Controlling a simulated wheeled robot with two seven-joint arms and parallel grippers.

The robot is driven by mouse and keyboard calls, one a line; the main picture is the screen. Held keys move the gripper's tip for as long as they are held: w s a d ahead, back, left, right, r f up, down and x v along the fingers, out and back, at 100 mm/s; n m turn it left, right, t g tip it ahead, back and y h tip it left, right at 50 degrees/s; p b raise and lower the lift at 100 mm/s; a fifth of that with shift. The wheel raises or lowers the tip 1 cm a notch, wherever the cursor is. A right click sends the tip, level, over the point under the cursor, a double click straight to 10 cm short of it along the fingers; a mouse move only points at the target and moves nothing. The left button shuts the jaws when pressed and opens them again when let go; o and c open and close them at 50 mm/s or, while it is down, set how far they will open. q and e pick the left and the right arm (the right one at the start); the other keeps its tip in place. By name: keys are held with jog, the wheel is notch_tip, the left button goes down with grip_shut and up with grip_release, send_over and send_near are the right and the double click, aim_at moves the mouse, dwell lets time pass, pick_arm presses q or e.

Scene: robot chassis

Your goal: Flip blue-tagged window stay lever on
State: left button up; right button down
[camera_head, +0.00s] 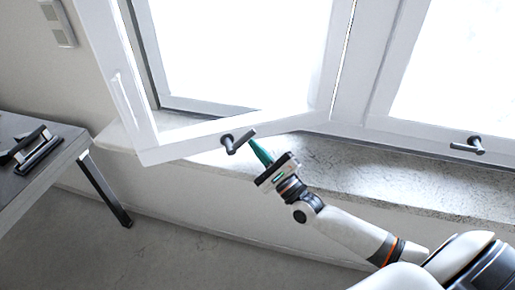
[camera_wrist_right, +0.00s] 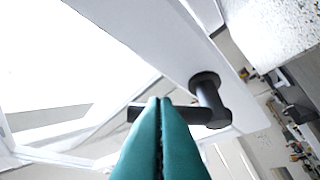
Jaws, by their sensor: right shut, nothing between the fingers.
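A dark lever handle (camera_head: 238,141) sits on the bottom rail of the tilted-out window sash (camera_head: 190,143). In the right wrist view the lever (camera_wrist_right: 208,106) has a round base and a bar pointing left. My right gripper (camera_head: 259,150) has teal fingers, pressed together and empty, with tips just right of and below the lever. In the right wrist view the fingertips (camera_wrist_right: 160,102) overlap part of the bar; I cannot tell whether they touch it. A second dark lever (camera_head: 470,146) is on the right window frame. I see no blue tag on either lever. My left gripper is out of view.
A speckled stone sill (camera_head: 365,172) runs under the window. A grey table (camera_head: 40,160) with a dark device (camera_head: 33,148) stands at the left. The floor (camera_head: 150,255) between table and wall is clear. A wall switch plate (camera_head: 57,22) is at upper left.

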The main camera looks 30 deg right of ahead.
aim_at(246, 139)
jog(key=shift+w+a+r+n+g+y+p, duration=0.1)
jog(key=shift+a+r+n+g+y+p, duration=0.3)
jog(key=shift+r+n+g+p, duration=0.65)
jog(key=shift+w+a+r+n+g+y+p, duration=0.1)
jog(key=shift+a+r+n+g+y+p, duration=0.25)
jog(key=shift+n+p, duration=1.3)
jog(key=shift+a+r+n+g+y+p, duration=0.25)
jog(key=shift+a+r+n+g+p, duration=0.45)
jog(key=shift+n+p, duration=0.65)
jog(key=shift+r, duration=0.1)
